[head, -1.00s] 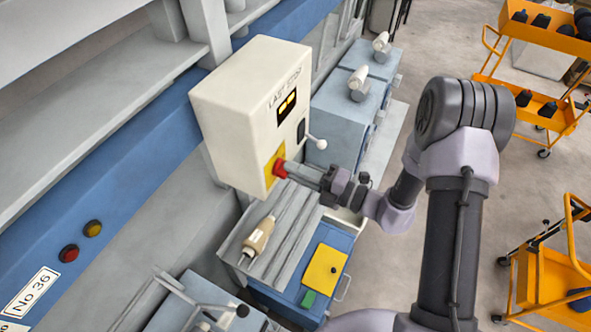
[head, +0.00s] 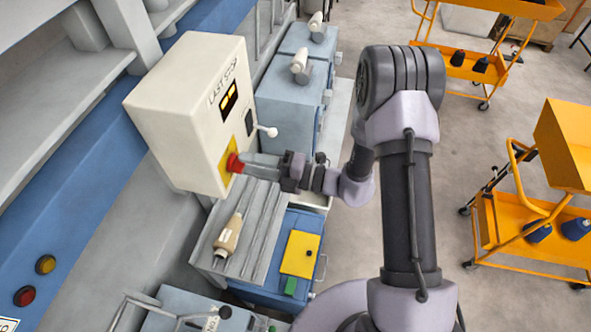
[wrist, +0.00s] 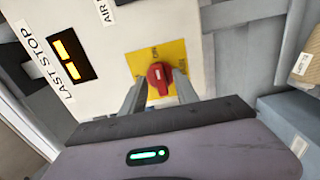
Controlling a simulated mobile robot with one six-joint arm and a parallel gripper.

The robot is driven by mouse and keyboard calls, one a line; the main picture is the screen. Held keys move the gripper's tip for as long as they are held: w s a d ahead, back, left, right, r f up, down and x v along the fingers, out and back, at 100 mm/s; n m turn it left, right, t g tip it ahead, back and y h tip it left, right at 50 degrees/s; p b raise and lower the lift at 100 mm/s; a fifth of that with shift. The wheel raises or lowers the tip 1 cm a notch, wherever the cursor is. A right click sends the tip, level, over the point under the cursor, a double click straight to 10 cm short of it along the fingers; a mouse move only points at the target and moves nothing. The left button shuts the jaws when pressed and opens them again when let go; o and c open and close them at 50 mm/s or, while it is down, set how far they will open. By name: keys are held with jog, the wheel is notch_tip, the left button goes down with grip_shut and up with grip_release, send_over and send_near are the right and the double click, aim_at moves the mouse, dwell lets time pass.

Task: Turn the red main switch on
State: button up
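The red main switch (head: 235,163) is a round knob on a yellow plate (head: 226,170) on the side of a cream control box (head: 178,115). In the wrist view, the red switch (wrist: 160,77) sits between my two fingertips, with its raised handle close to upright in the picture. Small dark lettering stands above it and to its right on the yellow plate (wrist: 142,58). My gripper (head: 247,163) reaches the switch from the right; in the wrist view, the fingers (wrist: 160,82) stand apart on either side of it, with narrow gaps showing.
Below are a grooved grey bench top (head: 262,220), a beige-handled tool (head: 228,236) and a blue cabinet (head: 262,297). Orange carts (head: 490,225) stand right on open floor.

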jog(key=b+v, duration=0.3)
jog(key=v, duration=1.4)
jog(key=s+a+f+n+g+h+b, duration=0.5)
jog(key=s+f+n+g+b, duration=0.35)
jog(key=n+b, duration=0.75)
jog(key=s+d+f+n+t+h+b, duration=0.2)
jog(key=f+n+t+h+b, duration=0.2)
jog(key=n+b, duration=0.5)
jog(key=s+d+f+n+t+h+b, duration=0.3)
jog(key=f+n+h+b, duration=0.3)
jog(key=n+b, duration=0.4)
jog(key=shift+s+f+n+t, duration=0.2)
jog(key=shift+f+n+t, duration=0.1)
jog(key=shift+f+t, duration=0.45)
